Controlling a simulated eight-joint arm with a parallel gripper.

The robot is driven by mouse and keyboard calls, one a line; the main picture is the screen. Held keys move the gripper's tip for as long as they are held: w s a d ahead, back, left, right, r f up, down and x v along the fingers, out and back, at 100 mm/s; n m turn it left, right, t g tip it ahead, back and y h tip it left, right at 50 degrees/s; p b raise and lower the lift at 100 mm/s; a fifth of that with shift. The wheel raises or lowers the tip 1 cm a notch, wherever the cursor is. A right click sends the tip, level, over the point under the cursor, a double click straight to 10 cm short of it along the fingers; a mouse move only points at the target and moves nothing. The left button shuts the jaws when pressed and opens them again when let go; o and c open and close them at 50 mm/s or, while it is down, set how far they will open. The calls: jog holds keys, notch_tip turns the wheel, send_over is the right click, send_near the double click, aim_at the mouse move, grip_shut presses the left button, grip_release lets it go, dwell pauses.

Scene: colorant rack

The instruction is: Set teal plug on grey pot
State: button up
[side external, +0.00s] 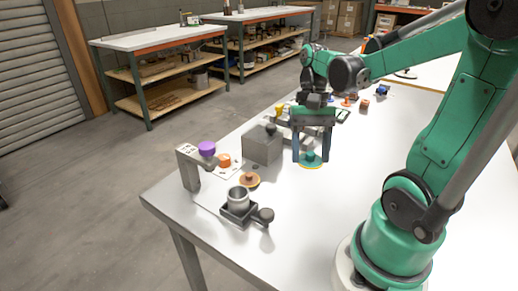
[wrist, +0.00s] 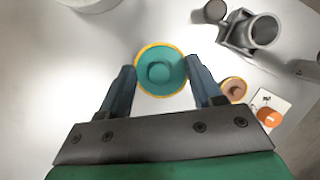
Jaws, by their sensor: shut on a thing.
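The teal plug (side external: 310,161) is a round disc with a raised knob and a yellow-orange rim. My gripper (side external: 312,157) points down and is shut on it, with a finger on either side. The plug is low over the white table; I cannot tell if it touches. In the wrist view the plug (wrist: 161,72) sits between the fingertips (wrist: 161,67). The grey pot (side external: 238,198) is an open cylinder in a dark square holder, nearer the table's front edge and left of my gripper. The pot (wrist: 264,28) shows upper right in the wrist view, apart from the plug.
An orange-rimmed disc (side external: 249,180) lies between pot and plug. A grey block (side external: 262,146) stands left of my gripper. A dark knob (side external: 266,214) stands beside the pot.

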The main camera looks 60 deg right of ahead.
aim_at(310, 152)
notch_tip(310, 152, up, 8)
jog(key=shift+w+f, duration=0.1)
jog(key=shift+w+a+f, duration=1.6)
jog(key=shift+w+f, duration=0.05)
jog(key=shift+f, duration=0.45)
jog(key=shift+w+a+f, duration=1.55)
jog(key=shift+w+f, duration=0.1)
jog(key=shift+f, duration=0.5)
jog(key=shift+w+a+f, duration=1.6)
jog(key=shift+w+f, duration=0.05)
jog(key=shift+f, duration=0.45)
jog(key=shift+f, duration=0.5)
jog(key=o, duration=1.4)
jog(key=shift+c, duration=0.2)
jog(key=shift+r, duration=2.55)
